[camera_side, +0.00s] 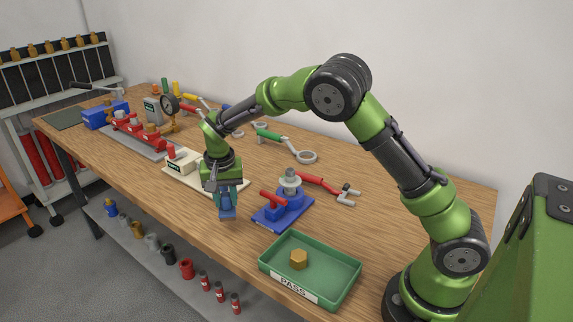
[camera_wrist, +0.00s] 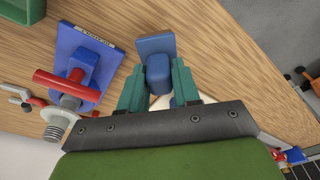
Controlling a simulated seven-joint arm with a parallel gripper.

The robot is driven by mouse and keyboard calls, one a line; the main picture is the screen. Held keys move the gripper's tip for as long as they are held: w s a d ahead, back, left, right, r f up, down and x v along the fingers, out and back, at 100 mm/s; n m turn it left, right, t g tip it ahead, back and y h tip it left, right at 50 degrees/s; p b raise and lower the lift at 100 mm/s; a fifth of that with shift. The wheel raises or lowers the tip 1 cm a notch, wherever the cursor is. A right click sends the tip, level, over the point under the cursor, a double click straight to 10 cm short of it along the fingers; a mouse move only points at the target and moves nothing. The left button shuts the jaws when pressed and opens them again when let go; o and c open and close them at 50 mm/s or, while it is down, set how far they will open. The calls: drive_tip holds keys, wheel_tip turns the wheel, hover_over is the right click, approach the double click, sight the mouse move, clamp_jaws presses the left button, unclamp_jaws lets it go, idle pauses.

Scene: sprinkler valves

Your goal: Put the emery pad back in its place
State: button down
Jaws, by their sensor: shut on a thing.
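My gripper (camera_side: 226,190) is shut on a blue block with a flat blue plate, which I take to be the emery pad (camera_side: 228,213). It hangs over the front part of the bench, left of the blue fixture. In the wrist view the pad (camera_wrist: 155,44) sits between the teal fingers of my gripper (camera_wrist: 157,88), its plate beyond the fingertips. Bare wood shows around the plate, and I cannot tell the height exactly. No marked place for the pad is clear to see.
The blue fixture (camera_side: 272,215) with a red part stands right of my gripper. A green PASS tray (camera_side: 335,287) holds a brass piece (camera_side: 299,258). A cream board (camera_side: 181,182) lies behind my gripper. Red-handled (camera_side: 322,184) and green-handled (camera_side: 273,137) tools lie farther back.

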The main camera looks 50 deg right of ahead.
drive_tip(key=shift+w+f, duration=0.15)
drive_tip(key=shift+w, duration=1.2)
drive_tip(key=shift+w+a+f, duration=0.1)
drive_tip(key=shift+f, duration=1.65)
drive_tip(key=c, duration=0.8)
unclamp_jaws()
drive_tip(key=shift+f, duration=0.15)
